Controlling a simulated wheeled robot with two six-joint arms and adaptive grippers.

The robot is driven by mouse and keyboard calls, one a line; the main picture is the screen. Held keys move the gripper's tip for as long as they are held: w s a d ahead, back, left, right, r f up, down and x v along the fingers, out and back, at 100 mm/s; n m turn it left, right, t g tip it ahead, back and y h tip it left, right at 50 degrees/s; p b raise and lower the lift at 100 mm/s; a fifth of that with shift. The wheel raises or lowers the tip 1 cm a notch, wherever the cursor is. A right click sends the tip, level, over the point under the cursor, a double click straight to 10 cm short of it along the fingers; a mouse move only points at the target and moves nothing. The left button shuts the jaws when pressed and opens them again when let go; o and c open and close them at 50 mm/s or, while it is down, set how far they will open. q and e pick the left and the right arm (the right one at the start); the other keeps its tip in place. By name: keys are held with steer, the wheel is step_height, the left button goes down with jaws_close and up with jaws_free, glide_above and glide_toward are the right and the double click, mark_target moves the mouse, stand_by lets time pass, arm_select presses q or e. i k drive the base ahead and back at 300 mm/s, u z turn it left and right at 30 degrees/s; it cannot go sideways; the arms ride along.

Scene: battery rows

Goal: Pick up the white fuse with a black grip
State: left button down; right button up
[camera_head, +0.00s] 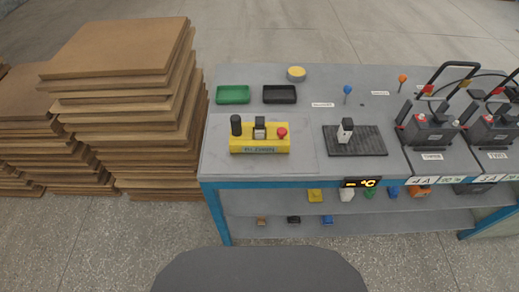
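A small white block with a black part (345,131), which looks like the white fuse with a black grip, stands on a dark ribbed mat (370,145) right of the middle of the table. A similar small dark and pale piece (260,128) sits in the middle of a yellow box (259,145), between a black cylinder (236,125) and a red knob (282,132). Neither of my grippers is in view, so I see nothing held.
A grey table (220,173) with a blue edge carries a green tray (233,95), a black tray (280,95) and a round yellow-topped tin (296,74). Batteries (432,128) with cables stand at right. Stacked brown boards (115,50) rise at left. Small items lie on the lower shelf (260,203).

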mark_target(260, 120)
steer(key=z, duration=0.4)
steer(key=k, duration=1.1)
steer(key=z, duration=1.45)
steer(key=i, duration=0.75)
steer(key=u, duration=0.65)
steer(key=i, duration=0.6)
steer(key=u, duration=0.55)
